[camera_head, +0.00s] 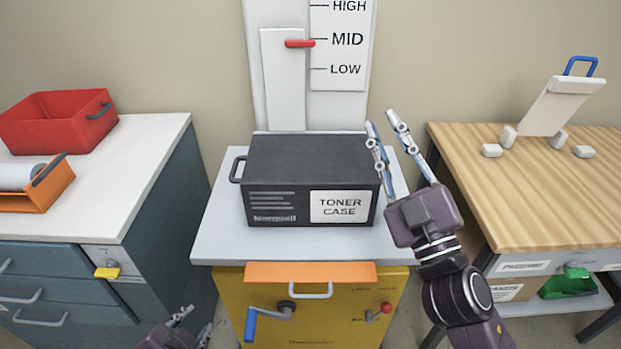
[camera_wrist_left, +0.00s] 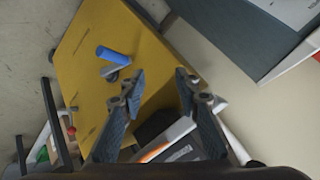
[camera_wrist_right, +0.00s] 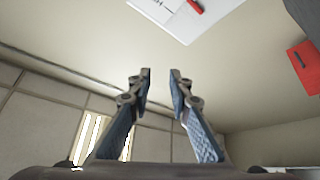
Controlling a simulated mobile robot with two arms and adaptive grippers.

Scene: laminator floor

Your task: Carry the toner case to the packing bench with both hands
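The toner case (camera_head: 282,163), a dark box with a white label, sits upright on the light grey top of a yellow cabinet (camera_head: 310,297). A dark handle (camera_head: 237,170) shows at its left end; its right end is partly hidden behind my right gripper. My right gripper (camera_head: 381,119) is open and empty, pointing up beside the case's upper right edge; I cannot tell if it touches. My left gripper (camera_head: 197,320) is low in front of the cabinet, well below the case; the left wrist view shows it open and empty (camera_wrist_left: 158,72). A wood-topped bench (camera_head: 530,205) stands at right.
The wooden bench has a clear front area; a white tilted stand (camera_head: 560,100) and small blocks are at its back. A white-topped left counter (camera_head: 150,160) holds red (camera_head: 60,125) and orange (camera_head: 45,195) bins. A blue crank (camera_head: 252,322) sticks out of the cabinet front.

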